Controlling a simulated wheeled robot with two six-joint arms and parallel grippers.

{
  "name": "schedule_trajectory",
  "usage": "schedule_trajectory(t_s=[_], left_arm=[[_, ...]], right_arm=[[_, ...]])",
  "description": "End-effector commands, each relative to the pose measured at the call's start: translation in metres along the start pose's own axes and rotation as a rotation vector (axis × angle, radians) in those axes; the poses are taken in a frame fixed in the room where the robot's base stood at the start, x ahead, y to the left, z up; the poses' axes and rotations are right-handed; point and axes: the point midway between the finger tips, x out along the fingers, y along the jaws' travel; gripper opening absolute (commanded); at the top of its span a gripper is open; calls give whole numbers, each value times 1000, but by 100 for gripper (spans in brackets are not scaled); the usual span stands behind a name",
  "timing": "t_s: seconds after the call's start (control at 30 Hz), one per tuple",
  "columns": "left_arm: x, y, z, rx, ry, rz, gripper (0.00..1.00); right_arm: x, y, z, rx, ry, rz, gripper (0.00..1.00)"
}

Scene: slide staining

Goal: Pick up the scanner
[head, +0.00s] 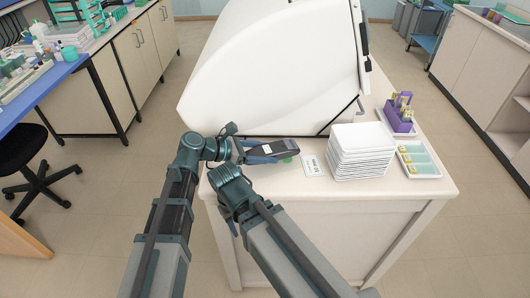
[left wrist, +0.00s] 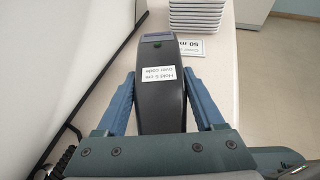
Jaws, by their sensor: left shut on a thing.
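The scanner (head: 286,147) is a dark handheld device with a white label on its body, near the front edge of the white bench top. In the left wrist view the scanner (left wrist: 160,105) lies lengthwise between the blue fingers, its label reading "Hold 5 cm over code". My left gripper (head: 265,152) is shut on the scanner, with a finger along each side. I cannot tell whether the scanner touches the bench. My right arm's wrist shows below the left one; its fingers are hidden.
A large white machine (head: 275,65) stands close behind the scanner. To the right are a printed card (head: 312,165), a stack of white trays (head: 362,152), a tray with pale green compartments (head: 420,163) and a purple rack (head: 399,119). The bench's front right is clear.

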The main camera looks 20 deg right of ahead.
Motion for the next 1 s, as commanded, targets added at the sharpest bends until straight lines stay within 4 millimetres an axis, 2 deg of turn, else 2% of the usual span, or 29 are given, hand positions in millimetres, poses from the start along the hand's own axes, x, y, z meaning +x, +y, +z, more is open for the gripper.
schedule_trajectory(t_s=[0.03, 0.33, 1.0], left_arm=[[-6, 0, 15, 0, -1, 0, 3], [-22, 0, 54, 0, -1, 0, 3], [-27, 0, 66, 0, -1, 0, 3]], right_arm=[[-16, 2, 1, 0, 0, 0, 50], [-58, 6, 3, 0, 0, 0, 50], [-71, 7, 4, 0, 0, 0, 50]])
